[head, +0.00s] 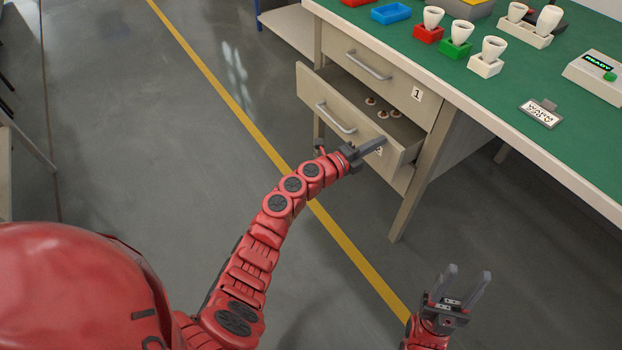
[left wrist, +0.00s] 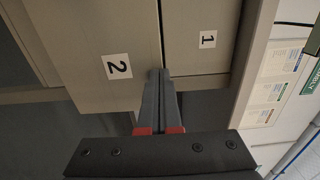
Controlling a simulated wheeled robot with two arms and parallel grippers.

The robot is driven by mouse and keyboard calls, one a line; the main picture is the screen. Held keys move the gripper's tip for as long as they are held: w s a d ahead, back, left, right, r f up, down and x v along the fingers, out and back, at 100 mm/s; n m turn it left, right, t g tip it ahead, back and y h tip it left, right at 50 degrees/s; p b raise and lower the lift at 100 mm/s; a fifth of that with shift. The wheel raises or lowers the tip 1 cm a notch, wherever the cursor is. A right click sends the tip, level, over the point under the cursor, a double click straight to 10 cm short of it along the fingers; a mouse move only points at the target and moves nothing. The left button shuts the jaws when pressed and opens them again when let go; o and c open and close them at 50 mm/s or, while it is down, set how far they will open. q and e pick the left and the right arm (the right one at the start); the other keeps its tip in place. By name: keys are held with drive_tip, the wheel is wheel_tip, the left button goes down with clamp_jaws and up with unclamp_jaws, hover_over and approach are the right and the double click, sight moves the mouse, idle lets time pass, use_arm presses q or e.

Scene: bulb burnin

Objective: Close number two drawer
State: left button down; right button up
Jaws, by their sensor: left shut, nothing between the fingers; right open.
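The number two drawer (head: 312,94) is pulled out below the number one drawer (head: 345,48), and several small bulb-like items (head: 383,113) lie inside it. It has a bar handle (head: 336,118) on its front. My left gripper (head: 380,144) is shut and empty at the right end of this front, hiding most of its label. In the left wrist view the fingertips (left wrist: 160,73) lie by the drawer's top edge, beside the "2" label (left wrist: 118,67); I cannot tell whether they touch. My right gripper (head: 468,273) is open and empty, low at the right.
The green-topped bench (head: 560,160) holds white bulbs in coloured holders (head: 456,47), a blue tray (head: 391,13), a sign (head: 540,114) and a box with a "READY" display (head: 598,75). A bench leg (head: 408,212) stands right of the drawer. The floor in front is clear.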

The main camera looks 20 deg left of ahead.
use_arm(q)
drive_tip(key=b+x, duration=0.1)
drive_tip(key=x, duration=0.5)
drive_tip(key=shift+w+d+b, duration=0.25)
drive_tip(key=shift+w+b, duration=0.05)
